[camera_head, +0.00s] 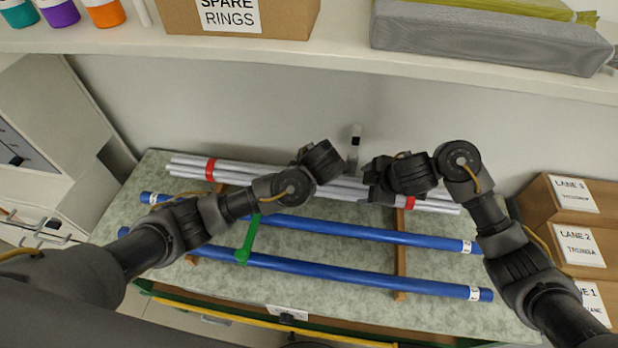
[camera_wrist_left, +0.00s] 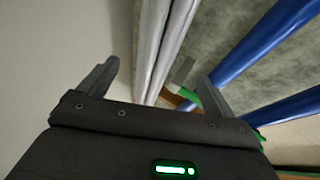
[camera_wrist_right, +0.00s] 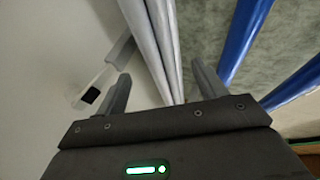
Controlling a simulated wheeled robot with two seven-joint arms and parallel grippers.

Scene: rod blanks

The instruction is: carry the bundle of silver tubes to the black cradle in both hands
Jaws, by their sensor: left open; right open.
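The bundle of silver tubes (camera_head: 235,169) lies along the back of the green-grey bench, with a red band near each end. My left gripper (camera_head: 346,172) and right gripper (camera_head: 366,182) are close together over its middle, partly hiding it. Both are open. In the left wrist view the silver tubes (camera_wrist_left: 160,35) run between the spread fingers (camera_wrist_left: 155,85). In the right wrist view the silver tubes (camera_wrist_right: 160,45) also run between the fingers (camera_wrist_right: 160,85). I see no contact clearly. I cannot make out a black cradle in any view.
Two blue tubes (camera_head: 350,232) lie in front on wooden supports (camera_head: 399,262), with a green piece (camera_head: 246,240) across them. A pale upright piece with black (camera_head: 355,138) stands behind the grippers. A shelf (camera_head: 340,60) overhangs the back. Lane boxes (camera_head: 577,245) stand at right.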

